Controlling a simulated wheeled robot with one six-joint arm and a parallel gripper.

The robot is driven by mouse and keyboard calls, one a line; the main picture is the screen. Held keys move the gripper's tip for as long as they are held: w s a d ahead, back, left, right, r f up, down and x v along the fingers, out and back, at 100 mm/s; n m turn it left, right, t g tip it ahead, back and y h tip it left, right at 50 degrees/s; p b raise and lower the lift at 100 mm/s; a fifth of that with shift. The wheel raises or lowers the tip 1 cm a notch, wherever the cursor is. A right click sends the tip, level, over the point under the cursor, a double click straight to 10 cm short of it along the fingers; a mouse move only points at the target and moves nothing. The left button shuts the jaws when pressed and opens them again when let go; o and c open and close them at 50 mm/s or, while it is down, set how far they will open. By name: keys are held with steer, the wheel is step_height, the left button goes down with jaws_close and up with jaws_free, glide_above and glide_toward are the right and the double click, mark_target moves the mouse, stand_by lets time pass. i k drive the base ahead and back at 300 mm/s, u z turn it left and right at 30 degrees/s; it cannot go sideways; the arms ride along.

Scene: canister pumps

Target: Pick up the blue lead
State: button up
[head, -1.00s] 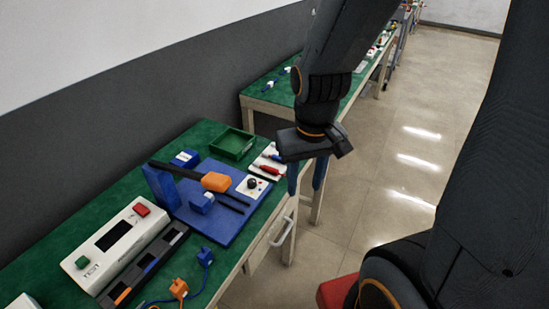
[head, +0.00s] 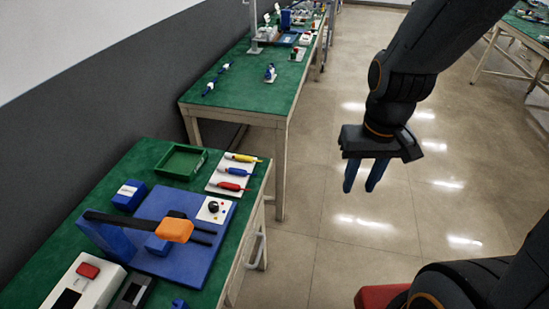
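A small blue plug-like piece (head: 180,303), probably part of the blue lead, shows at the bottom edge of the head view on the green bench. The rest of it is cut off by the frame. My gripper (head: 359,189) hangs over the floor to the right of the bench, well away from it. Its two blue fingers point down and stand apart with nothing between them.
The near bench (head: 60,246) holds a blue base (head: 190,262) with an orange-tipped arm (head: 174,230), a white box (head: 88,287), a green tray (head: 181,175), and a white pad with yellow, blue and red handled tools (head: 230,172). A second bench (head: 240,85) stands behind. The floor (head: 310,230) is clear.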

mark_target(241, 173)
steer(key=z, duration=0.25)
steer(key=k, duration=0.6)
steer(key=u, duration=1)
steer(key=i, duration=0.5)
steer(key=z, duration=0.05)
